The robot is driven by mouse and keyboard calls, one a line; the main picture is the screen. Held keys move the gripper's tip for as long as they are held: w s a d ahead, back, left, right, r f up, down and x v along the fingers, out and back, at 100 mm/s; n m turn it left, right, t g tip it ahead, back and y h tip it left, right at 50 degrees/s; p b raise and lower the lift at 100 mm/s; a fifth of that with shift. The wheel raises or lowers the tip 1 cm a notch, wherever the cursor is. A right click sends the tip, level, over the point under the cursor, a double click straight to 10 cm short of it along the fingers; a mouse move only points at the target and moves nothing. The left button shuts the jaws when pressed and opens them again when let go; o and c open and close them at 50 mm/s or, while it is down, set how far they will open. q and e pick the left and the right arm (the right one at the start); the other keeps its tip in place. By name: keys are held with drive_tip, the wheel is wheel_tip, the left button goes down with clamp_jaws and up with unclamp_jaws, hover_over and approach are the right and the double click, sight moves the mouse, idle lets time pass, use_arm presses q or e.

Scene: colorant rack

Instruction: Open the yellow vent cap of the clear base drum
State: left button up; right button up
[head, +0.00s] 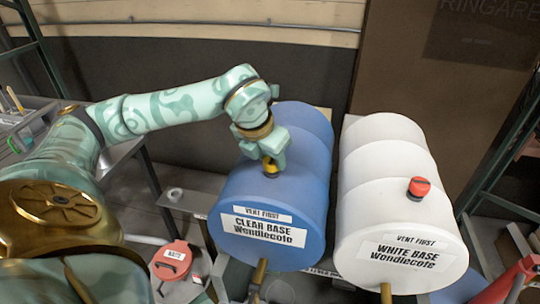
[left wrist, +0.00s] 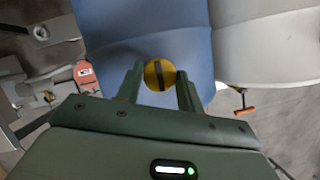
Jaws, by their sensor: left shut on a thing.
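The clear base drum (head: 283,190) is a blue drum lying on its side, labelled "CLEAR BASE Wondlecote" and "VENT FIRST" on its front end. Its yellow vent cap (head: 270,166) is on the top of the drum near the front, partly hidden by my left gripper (head: 272,157). In the left wrist view the yellow cap (left wrist: 159,75) is round with a dark bar across it. It sits between the two fingers of my left gripper (left wrist: 158,80), which is shut on it. My right gripper is not in view.
The white base drum (head: 385,180) with a red cap (head: 419,187) lies close on the right. A red-lidded waste container (head: 171,260) stands at the lower left of the blue drum. Brass-coloured taps (head: 259,275) stick out below the drums. A dark wall stands behind.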

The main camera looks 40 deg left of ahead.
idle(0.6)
use_arm(q)
drive_tip(key=o, duration=1)
drive_tip(key=shift+r, duration=0.1)
drive_tip(key=p+v, duration=0.3)
drive_tip(key=v, duration=1.3)
drive_tip(key=shift+d+r, duration=0.1)
